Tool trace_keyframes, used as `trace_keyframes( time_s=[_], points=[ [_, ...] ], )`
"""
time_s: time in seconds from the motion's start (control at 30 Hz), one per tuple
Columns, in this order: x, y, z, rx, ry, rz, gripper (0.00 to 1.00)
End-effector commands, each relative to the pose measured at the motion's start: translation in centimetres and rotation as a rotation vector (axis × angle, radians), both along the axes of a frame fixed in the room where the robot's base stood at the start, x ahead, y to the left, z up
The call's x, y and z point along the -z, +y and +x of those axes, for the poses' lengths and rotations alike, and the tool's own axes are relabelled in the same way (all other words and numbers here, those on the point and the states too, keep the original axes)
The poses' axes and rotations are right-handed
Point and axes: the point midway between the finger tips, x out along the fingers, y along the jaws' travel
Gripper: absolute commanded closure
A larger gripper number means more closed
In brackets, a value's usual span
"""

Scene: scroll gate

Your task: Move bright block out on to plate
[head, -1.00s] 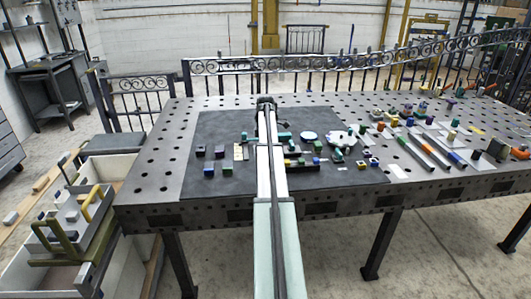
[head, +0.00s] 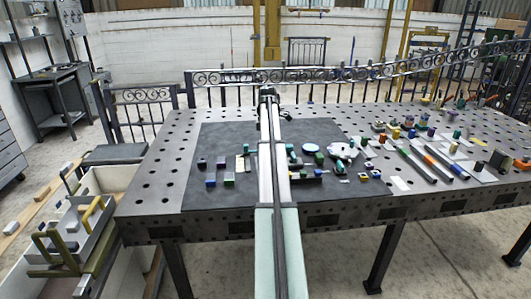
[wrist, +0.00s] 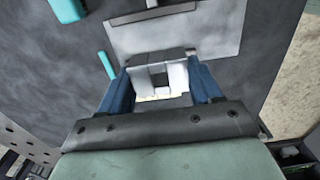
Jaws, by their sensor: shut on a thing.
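My gripper (wrist: 158,80) shows in the wrist view with two blue fingers, one on each side of a pale whitish block (wrist: 174,74) with a dark square opening in its face. The fingers are shut on this block. Just beyond it is a flat light-grey plate (wrist: 215,35) on the dark mat; I cannot tell whether the block touches it. In the head view my arm runs up the middle and hides the block and the fingertips. A pale round disc (head: 311,148) and a white scalloped disc (head: 343,151) lie right of the arm.
The dark mat (head: 225,140) holds small blocks at left, including a blue one (head: 210,183). A teal piece (wrist: 108,65) lies left of my gripper in the wrist view. Long bars (head: 418,165) and several small parts crowd the table's right. The mat's back left is clear.

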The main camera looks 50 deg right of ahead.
Motion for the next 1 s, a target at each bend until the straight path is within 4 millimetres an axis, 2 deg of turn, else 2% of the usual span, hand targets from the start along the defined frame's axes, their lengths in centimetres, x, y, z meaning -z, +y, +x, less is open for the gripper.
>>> trace_keyframes(
  time_s=[0.1, 0.23, 0.37, 0.47, 0.7, 1.0],
  points=[
    [-1.0, 0.0, 0.0, 0.000, 0.000, 0.000, 0.89],
    [-1.4, 0.4, 0.5, -0.007, 0.000, 0.000, 0.89],
    [-1.5, 2.0, 2.3, -0.035, -0.001, 0.001, 0.89],
    [-1.5, 4.1, 4.5, -0.071, -0.001, 0.000, 0.89],
    [-1.6, 11.3, 10.2, -0.176, -0.002, -0.002, 0.89],
    [-1.6, 20.7, 15.2, -0.300, -0.006, -0.004, 0.89]
  ],
)
